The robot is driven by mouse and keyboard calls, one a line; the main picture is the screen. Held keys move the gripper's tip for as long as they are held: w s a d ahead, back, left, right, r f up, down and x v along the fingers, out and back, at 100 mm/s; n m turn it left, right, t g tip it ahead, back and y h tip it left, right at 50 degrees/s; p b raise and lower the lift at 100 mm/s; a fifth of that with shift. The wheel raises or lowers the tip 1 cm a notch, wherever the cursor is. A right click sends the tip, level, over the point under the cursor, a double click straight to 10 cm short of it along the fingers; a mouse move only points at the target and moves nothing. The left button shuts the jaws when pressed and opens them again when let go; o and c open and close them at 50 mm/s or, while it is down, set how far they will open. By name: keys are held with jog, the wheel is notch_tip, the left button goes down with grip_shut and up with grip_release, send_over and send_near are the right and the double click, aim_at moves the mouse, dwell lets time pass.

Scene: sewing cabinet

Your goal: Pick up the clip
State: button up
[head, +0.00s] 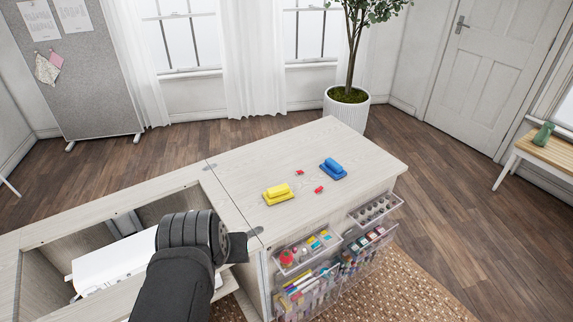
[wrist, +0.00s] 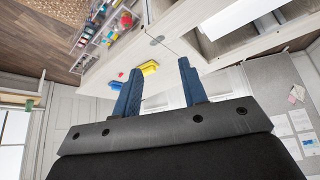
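Two small red pieces lie on the pale cabinet top (head: 345,147). One red piece (head: 299,173) lies farther back and the other red piece (head: 319,189) nearer the front edge. Both look like small clips, but they are too small to tell apart by shape. A yellow block-shaped object (head: 278,194) lies left of them and a blue one (head: 333,169) right of them. My gripper (head: 240,247) is over the left, open part of the cabinet, well away from the red pieces. In the wrist view its two blue-grey fingers (wrist: 159,66) are apart with nothing between them.
Clear drawers (head: 307,250) with sewing supplies stick out from the cabinet's front. A white machine (head: 115,258) sits in the open well at left. A potted tree (head: 346,106) stands behind the cabinet. The right end of the top is clear.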

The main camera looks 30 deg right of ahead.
jog(key=w+d+r+m+g, duration=0.1)
jog(key=w+d+r+m, duration=0.2)
jog(key=w+d+r, duration=0.45)
jog(key=m+g+h, duration=0.2)
jog(key=m+g, duration=0.2)
jog(key=m, duration=0.6)
send_over(300, 171)
jog(key=a, duration=0.3)
jog(key=f, duration=2.8)
jog(key=shift+w+a, duration=0.2)
jog(key=shift+s+x, duration=0.2)
jog(key=shift+x, duration=2.5)
grip_shut()
